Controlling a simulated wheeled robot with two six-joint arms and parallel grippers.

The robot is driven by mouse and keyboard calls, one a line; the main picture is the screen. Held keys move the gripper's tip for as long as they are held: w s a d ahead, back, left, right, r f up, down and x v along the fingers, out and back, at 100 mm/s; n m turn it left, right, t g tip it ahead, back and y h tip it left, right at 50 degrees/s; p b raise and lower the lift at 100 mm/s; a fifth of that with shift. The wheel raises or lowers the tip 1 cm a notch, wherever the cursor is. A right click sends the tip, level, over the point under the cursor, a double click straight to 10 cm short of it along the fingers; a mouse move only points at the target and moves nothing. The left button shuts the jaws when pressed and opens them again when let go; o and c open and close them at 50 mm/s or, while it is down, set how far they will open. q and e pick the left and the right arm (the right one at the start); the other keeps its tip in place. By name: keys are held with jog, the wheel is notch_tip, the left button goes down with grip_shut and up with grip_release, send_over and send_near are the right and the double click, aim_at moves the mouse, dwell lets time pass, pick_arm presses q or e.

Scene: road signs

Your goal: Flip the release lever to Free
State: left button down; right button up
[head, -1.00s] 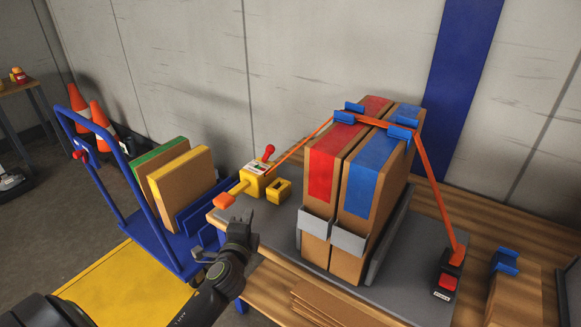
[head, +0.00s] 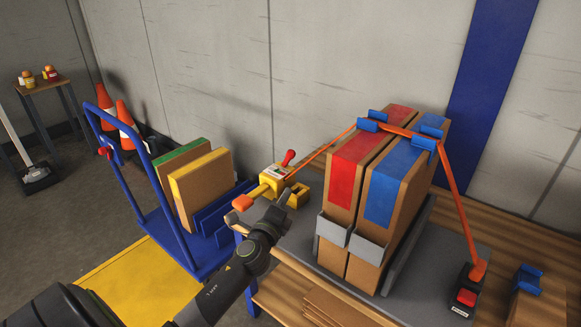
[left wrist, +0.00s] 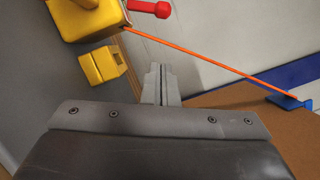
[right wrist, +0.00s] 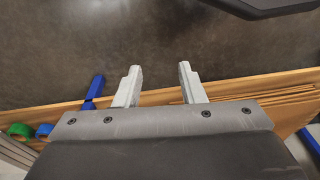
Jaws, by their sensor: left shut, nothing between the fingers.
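The yellow ratchet (head: 275,173) sits at the left end of the bench, with a small white label too small to read. A lever with a red knob (head: 289,157) sticks up from it; the knob also shows at the top of the left wrist view (left wrist: 150,8). An orange-tipped handle (head: 243,202) points left from the ratchet. My left gripper (head: 280,212) is just in front of the ratchet, beside a small yellow block (left wrist: 102,66). Its fingers (left wrist: 160,70) are shut and empty, apart from the red knob. My right gripper (right wrist: 158,80) is open and empty.
An orange strap (head: 465,210) runs from the ratchet over two upright boxes (head: 376,190) to a red-buttoned buckle (head: 466,298). A blue cart (head: 150,200) with two boxes stands left of the bench. Flat cardboard (head: 335,305) lies at the bench front.

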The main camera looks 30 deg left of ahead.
pick_arm(q)
send_near(288, 159)
jog(key=w+d+b, duration=0.1)
jog(key=w+d, duration=0.3)
jog(key=shift+w, duration=0.25)
jog(key=shift+w+a+r, duration=0.25)
jog(key=shift+w+a, duration=0.1)
jog(key=shift+a, duration=0.1)
jog(key=shift+w+a+r, duration=0.2)
jog(key=shift+w+a, duration=0.1)
jog(key=shift+a, duration=0.15)
jog(key=shift+w+a+r, duration=0.2)
jog(key=shift+a, duration=0.15)
jog(key=shift+w+a, duration=0.15)
jog(key=shift+a, duration=0.1)
pick_arm(e)
jog(key=shift+r, duration=0.25)
pick_arm(q)
jog(key=shift+r, duration=0.1)
pick_arm(e)
jog(key=shift+w+r, duration=0.1)
jog(key=shift+w, duration=0.05)
pick_arm(q)
jog(key=shift+r+p, duration=0.1)
jog(key=shift+p, duration=0.3)
jog(key=shift+a+r+n, duration=0.1)
jog(key=shift+n, duration=0.3)
pick_arm(e)
jog(key=shift+f, duration=0.4)
